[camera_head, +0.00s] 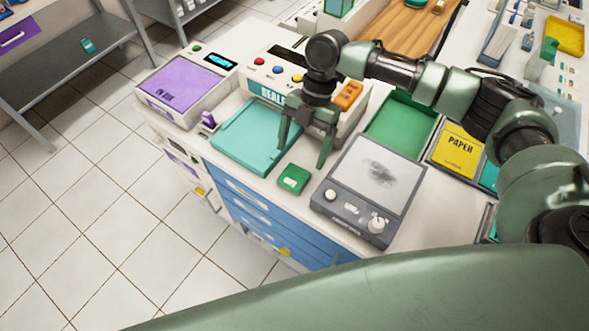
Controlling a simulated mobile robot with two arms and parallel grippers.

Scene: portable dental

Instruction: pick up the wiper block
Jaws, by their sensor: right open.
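A small green block, which looks like the wiper block (293,179), lies flat on the white counter. It sits between the teal tray and the grey device. My right gripper (302,154) points down with its two green fingers spread wide and nothing between them. Its fingertips appear just above and behind the block in the picture, apart from it; their exact height is hard to tell. The grey device (327,200) has a pale top panel with a dark smudge, and knobs along its front. My left gripper is not in view.
A teal tray (229,154) lies left of the block, and a sealer machine (267,91) stands behind. A green tray (402,122) and a yellow paper pack (456,151) are to the right. The counter's front edge, above blue drawers (262,213), is close to the block.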

